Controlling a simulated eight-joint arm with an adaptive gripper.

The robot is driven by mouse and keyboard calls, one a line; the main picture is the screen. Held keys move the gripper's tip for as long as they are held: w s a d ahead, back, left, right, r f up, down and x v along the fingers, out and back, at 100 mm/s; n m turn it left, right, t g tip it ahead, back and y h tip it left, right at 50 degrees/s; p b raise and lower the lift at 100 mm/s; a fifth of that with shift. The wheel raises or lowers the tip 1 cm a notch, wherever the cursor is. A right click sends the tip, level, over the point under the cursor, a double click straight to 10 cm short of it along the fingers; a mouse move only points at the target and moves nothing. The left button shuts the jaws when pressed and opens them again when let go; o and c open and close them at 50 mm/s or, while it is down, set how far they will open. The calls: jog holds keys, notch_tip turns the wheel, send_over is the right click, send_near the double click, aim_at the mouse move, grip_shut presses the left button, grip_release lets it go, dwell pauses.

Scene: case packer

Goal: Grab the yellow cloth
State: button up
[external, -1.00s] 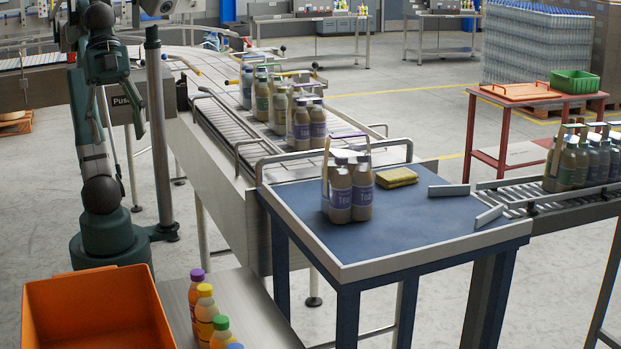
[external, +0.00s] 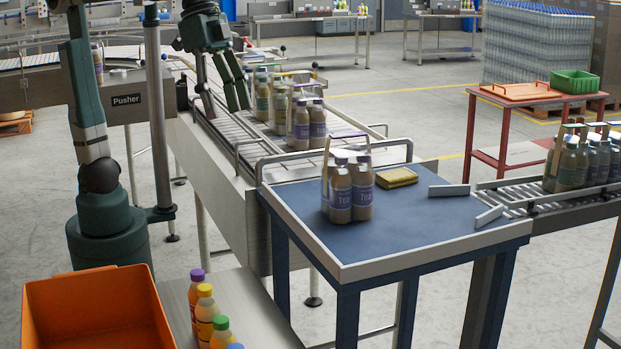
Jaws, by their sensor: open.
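The yellow cloth (external: 397,177) lies folded on the blue table (external: 420,235), near its back edge. A carrier of bottles (external: 350,192) stands upright just left of it. My gripper (external: 222,112) is open and empty, pointing down over the conveyor at the upper left. It is well to the left of and above the cloth, apart from it.
Several bottle carriers (external: 308,122) stand on the conveyor (external: 215,132), close to the right of my gripper. Metal rails (external: 335,148) stand between the conveyor and the table. The front of the table is clear. An orange bin (external: 95,310) is at the lower left.

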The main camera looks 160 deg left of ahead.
jog(key=a+n+g+p, duration=0.2)
jog(key=a+n+p, duration=0.25)
jog(key=a, duration=1.65)
jog(key=n+g+h+p, duration=0.2)
jog(key=n+p, duration=0.4)
jog(key=p, duration=0.1)
send_over(397, 173)
notch_tip(397, 173, down, 20)
jog(key=shift+d+f, duration=0.1)
jog(key=shift+f, duration=0.2)
jog(key=shift+f, duration=1.3)
jog(key=shift+w+f+p, duration=0.15)
jog(key=shift+f+p, duration=0.2)
jog(key=shift+f, duration=2.25)
